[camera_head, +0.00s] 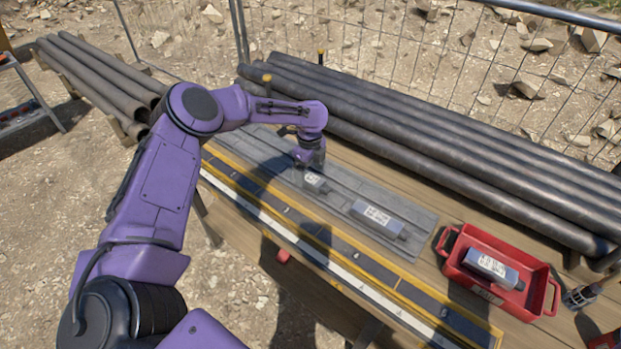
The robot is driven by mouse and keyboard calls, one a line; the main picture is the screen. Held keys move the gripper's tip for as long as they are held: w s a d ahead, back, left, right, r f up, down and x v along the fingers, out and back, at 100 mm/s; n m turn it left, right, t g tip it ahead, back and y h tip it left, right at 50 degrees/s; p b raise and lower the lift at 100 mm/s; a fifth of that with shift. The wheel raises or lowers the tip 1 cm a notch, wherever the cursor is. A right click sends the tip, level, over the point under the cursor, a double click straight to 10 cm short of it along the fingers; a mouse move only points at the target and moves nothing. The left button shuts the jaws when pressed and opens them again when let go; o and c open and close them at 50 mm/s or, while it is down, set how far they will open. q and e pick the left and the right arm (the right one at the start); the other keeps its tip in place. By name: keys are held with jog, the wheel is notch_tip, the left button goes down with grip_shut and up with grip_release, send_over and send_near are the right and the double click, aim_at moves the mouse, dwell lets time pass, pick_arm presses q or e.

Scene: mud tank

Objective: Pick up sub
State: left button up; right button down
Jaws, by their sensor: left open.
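Three short grey metal subs with white printed labels are in view. One sub (316,183) lies on the grey grooved mat (418,216), right by my left gripper (309,166). A second sub (378,219) lies farther right on the same mat. A third sub (491,267) lies in the red tray (533,302). My left gripper points down over the far end of the nearest sub and is open. Its fingers are small and partly hide that end; I cannot tell whether they touch it. My right gripper is not in view.
Long dark pipes (430,145) lie stacked along the bench's far side, close behind the mat. More pipes (98,80) are stacked at the upper left. A yellow-edged strip (330,262) runs along the near side. A wire fence (480,75) stands behind.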

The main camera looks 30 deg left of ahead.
pick_arm(q)
jog(key=shift+w+f, duration=0.25)
jog(key=shift+f, duration=0.95)
jog(key=shift+s, duration=0.2)
jog(key=shift+r, duration=0.1)
jog(key=shift+c, duration=1)
grip_shut()
